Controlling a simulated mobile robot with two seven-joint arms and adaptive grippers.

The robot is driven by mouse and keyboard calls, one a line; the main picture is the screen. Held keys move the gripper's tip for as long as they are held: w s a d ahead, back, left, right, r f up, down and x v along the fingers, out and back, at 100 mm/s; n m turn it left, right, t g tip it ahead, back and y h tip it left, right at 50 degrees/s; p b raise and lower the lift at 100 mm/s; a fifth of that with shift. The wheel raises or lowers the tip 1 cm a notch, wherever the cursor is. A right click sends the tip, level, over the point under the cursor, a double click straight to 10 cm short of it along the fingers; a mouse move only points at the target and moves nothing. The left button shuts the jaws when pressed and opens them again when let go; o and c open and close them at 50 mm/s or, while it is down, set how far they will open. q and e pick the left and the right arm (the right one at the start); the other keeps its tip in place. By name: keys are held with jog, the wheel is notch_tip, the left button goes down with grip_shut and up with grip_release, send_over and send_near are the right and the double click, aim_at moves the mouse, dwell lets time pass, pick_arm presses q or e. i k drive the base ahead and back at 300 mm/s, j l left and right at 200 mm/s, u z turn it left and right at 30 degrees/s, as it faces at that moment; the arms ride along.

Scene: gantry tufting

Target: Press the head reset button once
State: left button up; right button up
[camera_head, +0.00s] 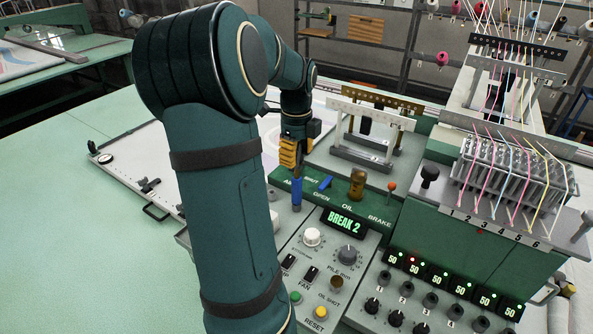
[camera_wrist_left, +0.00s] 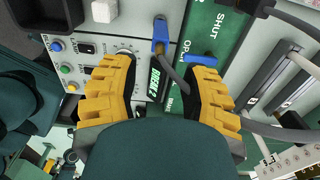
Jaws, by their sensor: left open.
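A round yellow button (camera_head: 320,313) sits on the grey control panel, with a RESET label beside it. A green button (camera_head: 296,297) is up and left of it. A yellow button (camera_wrist_left: 72,87) also shows at the left of the wrist view. Below the numbered displays are small round knobs (camera_head: 408,287) with head numbers. The screen (camera_head: 345,221) reads BREAK 2. My left gripper (camera_head: 292,158) has its yellow fingers spread above the panel's upper left. A blue corded tool (camera_wrist_left: 160,38) shows beyond the gap between the fingers. My right gripper is out of view.
A blue lever (camera_head: 325,183), a brass oil knob (camera_head: 357,182) and a red-tipped brake lever (camera_head: 391,188) stand on the green panel. A white dial (camera_head: 312,236) lies below them. Threaded needles (camera_head: 512,175) fill the right. My left arm hides the panel's left part.

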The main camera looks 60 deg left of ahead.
aim_at(321, 310)
jog(key=k+l, duration=1.2)
jog(key=k, duration=0.1)
